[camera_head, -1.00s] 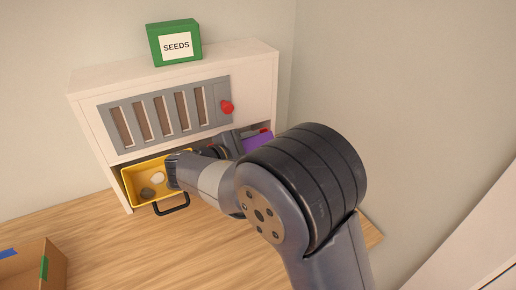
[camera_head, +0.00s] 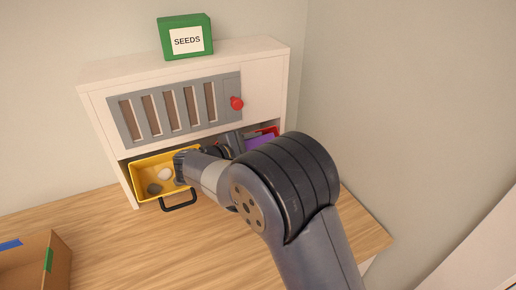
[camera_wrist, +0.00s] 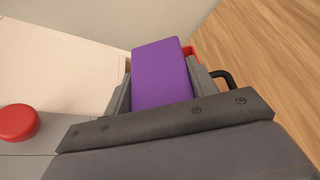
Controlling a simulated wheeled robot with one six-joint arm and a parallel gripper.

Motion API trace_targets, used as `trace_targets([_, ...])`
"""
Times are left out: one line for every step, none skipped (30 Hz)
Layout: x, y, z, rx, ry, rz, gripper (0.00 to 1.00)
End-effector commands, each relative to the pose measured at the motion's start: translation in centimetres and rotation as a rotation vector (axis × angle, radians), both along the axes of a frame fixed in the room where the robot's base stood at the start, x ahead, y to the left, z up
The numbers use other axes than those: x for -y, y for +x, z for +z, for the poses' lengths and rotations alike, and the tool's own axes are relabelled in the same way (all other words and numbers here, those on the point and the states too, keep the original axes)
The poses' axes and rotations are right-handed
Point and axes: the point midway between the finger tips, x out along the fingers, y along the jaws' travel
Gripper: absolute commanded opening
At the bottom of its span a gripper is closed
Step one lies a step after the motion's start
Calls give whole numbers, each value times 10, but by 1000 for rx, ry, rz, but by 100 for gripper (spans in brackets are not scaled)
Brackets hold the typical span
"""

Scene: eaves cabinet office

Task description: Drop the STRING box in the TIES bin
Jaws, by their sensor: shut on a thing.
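My gripper (camera_wrist: 155,88) is shut on a purple box (camera_wrist: 162,72), with one finger on each side of it. No lettering shows on the box, so I cannot tell whether it is the STRING box. In the head view the purple box (camera_head: 260,143) is mostly behind my arm, at the right of the cabinet's lower opening. A red bin (camera_wrist: 190,52) shows just beyond the box in the wrist view, with a black handle (camera_wrist: 226,77) to its right. Its label is not visible, and I cannot tell whether the box touches it.
A yellow bin (camera_head: 137,169) with stones and a black handle is pulled out at the cabinet's lower left. The white cabinet (camera_head: 265,81) has a slatted grey panel and a red knob (camera_head: 237,103). A green SEEDS box (camera_head: 187,23) stands on top. A cardboard box (camera_head: 60,262) is at front left.

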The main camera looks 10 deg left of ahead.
Motion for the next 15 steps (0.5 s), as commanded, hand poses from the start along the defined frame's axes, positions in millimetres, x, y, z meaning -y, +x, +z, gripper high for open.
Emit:
trace_targets([0,0,1,1,0,0,10])
trace_targets([0,0,1,1,0,0,10])
trace_targets([0,0,1,1,0,0,10])
trace_targets([0,0,1,1,0,0,10])
trace_targets([0,0,1,1,0,0,10])
trace_targets([0,0,1,1,0,0,56])
trace_targets([0,0,1,1,0,0,58])
trace_targets([0,0,1,1,0,0,61])
trace_targets([0,0,1,1,0,0,64])
trace_targets([0,0,1,1,0,0,67])
trace_targets([0,0,1,1,0,0,69])
trace_targets([0,0,1,1,0,0,72])
trace_targets([0,0,1,1,0,0,75])
trace_targets([0,0,1,1,0,0,77])
trace_targets([0,0,1,1,0,0,80])
